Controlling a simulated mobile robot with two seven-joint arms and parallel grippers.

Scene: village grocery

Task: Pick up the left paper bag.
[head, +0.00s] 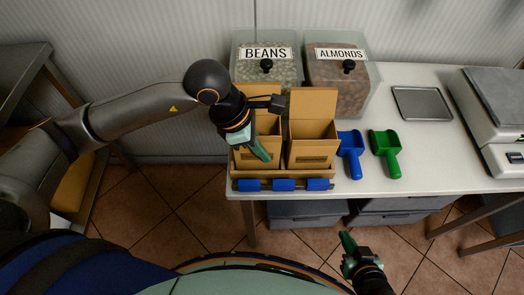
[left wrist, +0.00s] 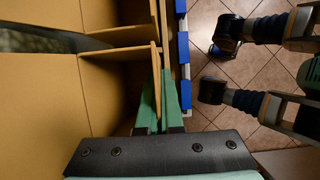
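The left paper bag (head: 244,158) is a tan, open-topped bag standing upright in a wooden holder (head: 240,174) near the table's front edge. My left gripper (head: 262,150) reaches down over it from above and partly covers its opening. In the left wrist view, the green fingers (left wrist: 160,105) are close together on either side of the bag's thin tan wall (left wrist: 157,75), which appears pinched between them. A second, similar paper bag (head: 312,150) stands right beside it. My right gripper (head: 346,255) is low in front of the table, with its green fingers apart and empty.
Blue labels (head: 284,185) line the holder's front. A blue scoop (head: 350,155) and a green scoop (head: 386,155) lie to the right. BEANS (head: 265,75) and ALMONDS (head: 350,100) bins stand behind. A metal tray (head: 422,103) and a scale (head: 490,110) are farther right.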

